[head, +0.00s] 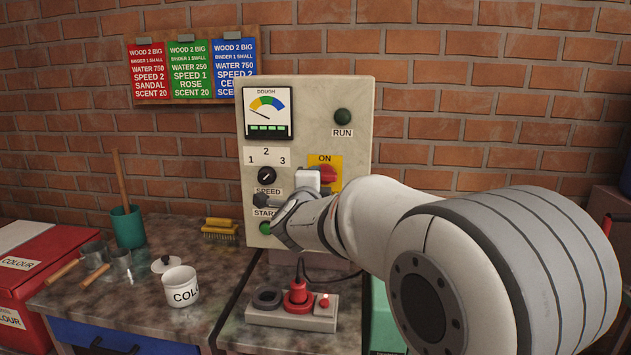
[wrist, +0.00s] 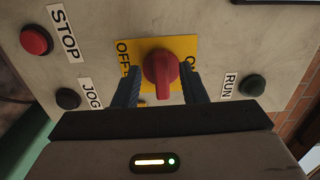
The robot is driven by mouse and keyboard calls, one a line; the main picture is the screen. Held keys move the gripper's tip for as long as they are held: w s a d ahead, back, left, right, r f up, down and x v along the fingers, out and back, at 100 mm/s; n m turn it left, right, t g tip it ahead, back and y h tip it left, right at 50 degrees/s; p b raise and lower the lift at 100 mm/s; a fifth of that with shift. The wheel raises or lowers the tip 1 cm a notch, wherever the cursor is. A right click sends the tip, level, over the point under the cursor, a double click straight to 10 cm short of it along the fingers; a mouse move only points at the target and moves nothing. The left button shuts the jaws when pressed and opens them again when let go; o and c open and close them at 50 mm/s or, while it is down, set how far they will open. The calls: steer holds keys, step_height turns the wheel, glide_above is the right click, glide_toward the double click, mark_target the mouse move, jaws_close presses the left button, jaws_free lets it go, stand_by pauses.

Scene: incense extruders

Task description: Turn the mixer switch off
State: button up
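The mixer switch is a red rotary knob (head: 329,177) on a yellow plate (head: 324,160) on the pale control panel (head: 305,115). "ON" shows at the plate's top in the head view. In the wrist view the knob (wrist: 161,69) sits between "OFF" at left and a partly hidden "ON" at right. My gripper (wrist: 161,88) is open, with one dark finger on each side of the knob. Narrow gaps seem to show beside it; I cannot tell whether either finger touches. In the head view my gripper (head: 319,182) partly covers the knob.
The SPEED dial (head: 266,176) is left of my gripper. A white pot (head: 180,287) and a red plug (head: 298,293) lie below.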

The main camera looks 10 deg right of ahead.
steer(key=v, duration=0.5)
steer(key=shift+s, duration=0.15)
steer(key=shift+a, duration=0.1)
steer(key=s+d+f+n+g+y+p, duration=0.1)
steer(key=s+n+g, duration=0.4)
steer(key=s, duration=0.5)
steer(key=s+d+f+n+g+y+p, duration=0.1)
steer(key=s+f+n+g+p, duration=0.3)
steer(key=s+n, duration=0.5)
steer(key=s+d+f+n+g+y+p, duration=0.2)
steer(key=s+f+n+g+p, duration=0.3)
steer(key=s, duration=0.7)
steer(key=shift+n+g+y+p, duration=0.3)
steer(key=shift+n+y+p, duration=0.4)
steer(key=shift+n, duration=0.5)
steer(key=shift+f, duration=0.15)
